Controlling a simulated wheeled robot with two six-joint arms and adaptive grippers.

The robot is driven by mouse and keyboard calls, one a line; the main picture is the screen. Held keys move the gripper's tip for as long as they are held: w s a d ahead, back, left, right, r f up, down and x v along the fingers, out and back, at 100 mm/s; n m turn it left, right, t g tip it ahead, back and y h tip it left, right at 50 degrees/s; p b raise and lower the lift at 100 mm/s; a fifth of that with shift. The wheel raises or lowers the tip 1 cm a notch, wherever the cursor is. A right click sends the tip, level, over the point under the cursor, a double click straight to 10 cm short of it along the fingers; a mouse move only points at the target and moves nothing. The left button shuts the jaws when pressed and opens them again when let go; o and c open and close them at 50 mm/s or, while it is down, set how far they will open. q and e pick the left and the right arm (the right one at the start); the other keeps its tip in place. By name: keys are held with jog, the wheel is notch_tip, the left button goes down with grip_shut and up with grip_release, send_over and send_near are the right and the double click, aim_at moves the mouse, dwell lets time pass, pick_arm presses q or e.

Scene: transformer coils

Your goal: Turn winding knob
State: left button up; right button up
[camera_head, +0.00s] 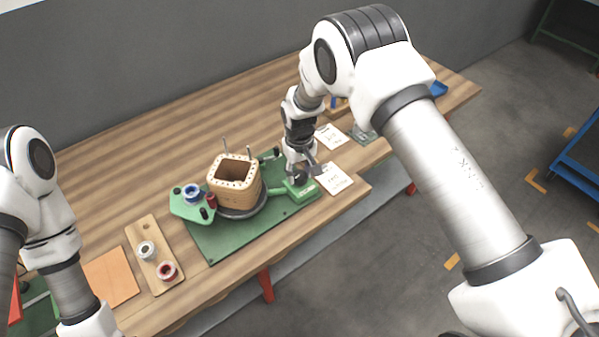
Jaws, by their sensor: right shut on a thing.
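The winding fixture stands on a green base plate (220,241) on the wooden table. A wooden coil former (238,191), square and hollow, sits upright on its dark round turntable. My right gripper (299,178) points down at the right end of the fixture, by a green bracket (303,190). It is shut on the winding knob there, which the fingers mostly hide. My left arm is at the left edge of the view, and its gripper is out of the picture.
A blue spool (192,192) and a small red spool sit on the fixture's left green arm. A wooden board (153,256) holds a white spool (146,249) and a red spool (167,271). White cards (333,178) lie right of the fixture.

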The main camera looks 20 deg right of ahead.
aim_at(299, 174)
jog(key=shift+n, duration=1.4)
jog(key=o, duration=1.1)
notch_tip(299, 174, up, 12)
jog(key=shift+f, duration=0.1)
